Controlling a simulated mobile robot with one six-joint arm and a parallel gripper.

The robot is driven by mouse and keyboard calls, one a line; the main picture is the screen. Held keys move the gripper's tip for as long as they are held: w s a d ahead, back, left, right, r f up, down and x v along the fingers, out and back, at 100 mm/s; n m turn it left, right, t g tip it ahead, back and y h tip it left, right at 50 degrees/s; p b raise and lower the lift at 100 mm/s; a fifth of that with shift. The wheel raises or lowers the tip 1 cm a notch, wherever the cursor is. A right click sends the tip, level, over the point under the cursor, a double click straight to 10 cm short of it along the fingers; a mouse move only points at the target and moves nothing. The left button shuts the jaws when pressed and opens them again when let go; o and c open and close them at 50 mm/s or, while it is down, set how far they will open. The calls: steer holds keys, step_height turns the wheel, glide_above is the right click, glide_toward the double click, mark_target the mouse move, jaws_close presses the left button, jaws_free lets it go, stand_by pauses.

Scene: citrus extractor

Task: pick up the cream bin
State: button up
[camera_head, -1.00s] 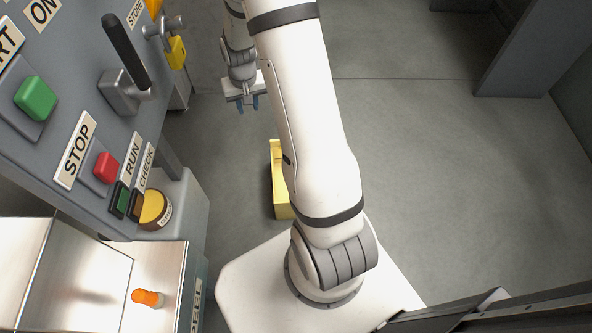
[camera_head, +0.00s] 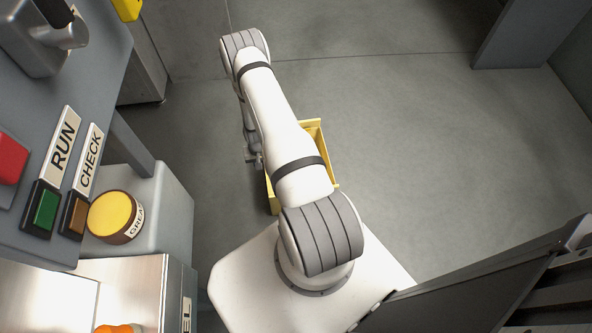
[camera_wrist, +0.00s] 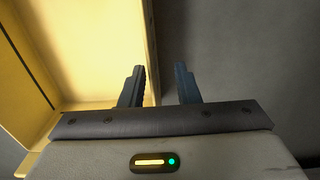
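The bin (camera_head: 272,200) is an open, pale yellow box on the floor, partly hidden under my arm in the head view. In the wrist view the bin (camera_wrist: 85,50) fills the upper left, with its inside and one side wall showing. My gripper (camera_wrist: 160,88) is open, its two dark fingers apart. The bin's side wall runs down between them: the left finger is over the bin's inside, the right one over grey floor. I cannot tell whether either finger touches the wall. In the head view my gripper (camera_head: 254,160) is at the bin's left side, mostly hidden.
A control panel with a RUN label (camera_head: 63,144) and a CHECK label (camera_head: 90,155) stands at left. A yellow grease tin (camera_head: 113,215) sits on a grey ledge below it. Open grey floor (camera_head: 430,140) lies to the right of the bin. A dark panel (camera_head: 470,285) is at lower right.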

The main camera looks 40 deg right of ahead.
steer(key=f+b, duration=0.1)
steer(key=f, duration=0.3)
steer(key=f+b, duration=0.1)
steer(key=f, duration=0.2)
steer(key=shift+s+d+b, duration=0.25)
steer(key=shift+d+b, duration=0.1)
steer(key=shift+d, duration=0.05)
steer(key=shift+r, duration=0.15)
steer(key=shift+c, duration=0.4)
jaws_close()
stand_by(0.4)
